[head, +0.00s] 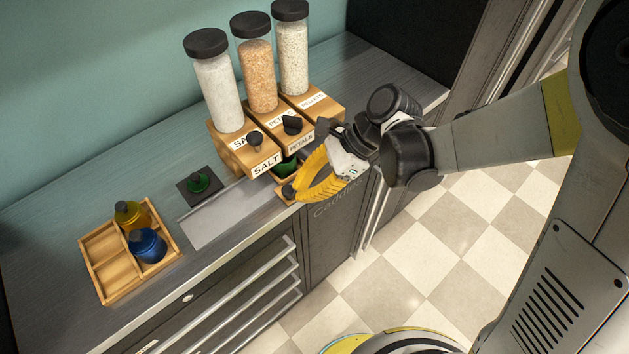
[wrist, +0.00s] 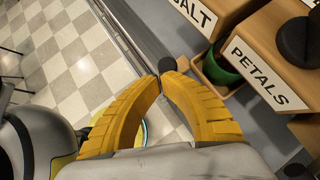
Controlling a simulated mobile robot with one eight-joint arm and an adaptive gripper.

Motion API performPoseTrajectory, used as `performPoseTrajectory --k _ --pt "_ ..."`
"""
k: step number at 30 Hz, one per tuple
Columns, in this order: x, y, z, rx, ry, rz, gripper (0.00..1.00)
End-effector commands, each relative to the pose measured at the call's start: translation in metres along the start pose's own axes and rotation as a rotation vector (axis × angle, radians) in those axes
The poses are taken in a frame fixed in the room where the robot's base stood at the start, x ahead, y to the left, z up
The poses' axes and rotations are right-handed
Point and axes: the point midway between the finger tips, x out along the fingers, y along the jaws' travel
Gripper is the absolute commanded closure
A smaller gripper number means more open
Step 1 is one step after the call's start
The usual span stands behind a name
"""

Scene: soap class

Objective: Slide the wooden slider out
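The wooden slider (head: 284,197) is a small wooden tray low in front of the PETALS dispenser (head: 287,136), near the counter's front edge. A green container (head: 286,167) stands in it. In the wrist view the slider's rim (wrist: 207,83) and the green container (wrist: 217,70) show beside the PETALS sign. A round black knob (wrist: 167,63) is just past my fingertips, on the slider's front side. My gripper (head: 291,188) has yellow fingers, and their tips (wrist: 163,79) are close together at the knob. Whether they pinch it is hidden. My gripper covers part of the slider in the head view.
A wooden rack (head: 86,262) with yellow and blue bottles stands at the left. A green-topped object (head: 198,182) sits on a dark square by a grey plate (head: 222,215). The SALT dispenser (head: 248,152) is left of PETALS. Open floor (head: 400,250) lies in front.

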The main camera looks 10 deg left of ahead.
Motion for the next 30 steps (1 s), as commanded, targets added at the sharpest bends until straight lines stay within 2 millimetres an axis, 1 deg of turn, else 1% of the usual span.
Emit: performPoseTrajectory --k 1,9,15,22,30 --pt "0.008 0.007 0.008 -0.004 -0.001 0.003 1.00" --pt "0.049 0.039 0.055 -0.006 -0.001 0.004 1.00" --pt "0.075 0.059 0.085 -0.005 -0.001 0.004 1.00" --pt "0.095 0.074 0.108 -0.003 0.000 0.002 1.00" --pt "0.103 0.080 0.118 -0.001 0.000 0.001 1.00"
